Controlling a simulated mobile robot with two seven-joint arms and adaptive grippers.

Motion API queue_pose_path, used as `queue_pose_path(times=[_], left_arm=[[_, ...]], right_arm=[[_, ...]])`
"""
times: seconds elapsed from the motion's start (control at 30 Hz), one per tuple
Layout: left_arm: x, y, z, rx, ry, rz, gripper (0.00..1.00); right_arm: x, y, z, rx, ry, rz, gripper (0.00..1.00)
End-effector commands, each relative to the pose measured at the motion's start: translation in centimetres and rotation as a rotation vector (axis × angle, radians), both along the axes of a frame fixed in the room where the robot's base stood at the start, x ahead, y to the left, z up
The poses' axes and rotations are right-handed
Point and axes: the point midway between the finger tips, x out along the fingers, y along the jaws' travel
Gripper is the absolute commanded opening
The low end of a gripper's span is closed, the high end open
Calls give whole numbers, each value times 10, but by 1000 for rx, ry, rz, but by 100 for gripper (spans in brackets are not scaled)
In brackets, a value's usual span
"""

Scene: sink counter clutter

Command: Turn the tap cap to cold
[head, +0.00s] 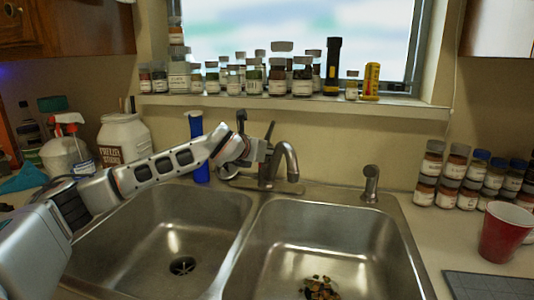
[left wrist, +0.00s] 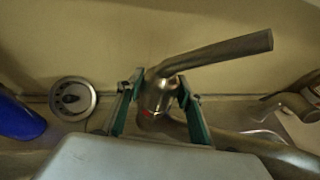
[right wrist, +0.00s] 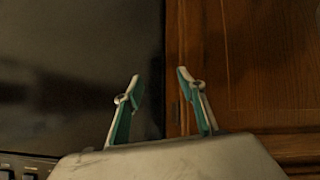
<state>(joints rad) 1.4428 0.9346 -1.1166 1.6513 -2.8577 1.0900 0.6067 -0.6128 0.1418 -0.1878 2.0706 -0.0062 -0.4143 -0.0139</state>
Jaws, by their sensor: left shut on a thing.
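The tap (head: 288,158) stands behind the double sink in the head view, its spout curving down to the right. In the left wrist view its round metal tap cap (left wrist: 157,98) has a lever (left wrist: 225,50) pointing up and right, and a small red mark low on its side. My left gripper (head: 262,146) has come in from the left and is at the tap. In its wrist view the two fingers (left wrist: 160,84) are shut on the cap, one on each side. My right gripper (right wrist: 159,76) is open and empty in its own wrist view, away from the tap.
A blue upright object (head: 195,140) stands left of the tap, close to my left arm. A soap dispenser (head: 371,184) stands to the right. Several jars line the windowsill and right counter, near a red mug (head: 505,232). Food scraps (head: 320,288) lie in the right basin.

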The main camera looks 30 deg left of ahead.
Motion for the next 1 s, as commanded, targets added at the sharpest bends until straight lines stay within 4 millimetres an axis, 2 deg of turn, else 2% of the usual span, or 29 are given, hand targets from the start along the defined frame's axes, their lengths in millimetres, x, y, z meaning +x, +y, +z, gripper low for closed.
queue_pose_path(times=[0.2,0.23,0.27,0.53,0.63,1.0], left_arm=[[0,-1,-3,-2,6,-1,15],[0,-1,-3,-2,6,-1,41],[0,-1,-3,-2,6,-1,44],[0,-1,-1,-1,3,-1,44],[0,0,8,0,0,-1,44],[0,-1,72,-2,1,0,44]], right_arm=[[-1,0,-1,0,2,0,40],[-1,0,-1,0,2,0,40],[-1,0,-1,0,2,0,40],[-2,0,-3,-1,5,2,40],[-2,0,-3,1,4,2,40],[-1,0,-2,1,3,1,40]])
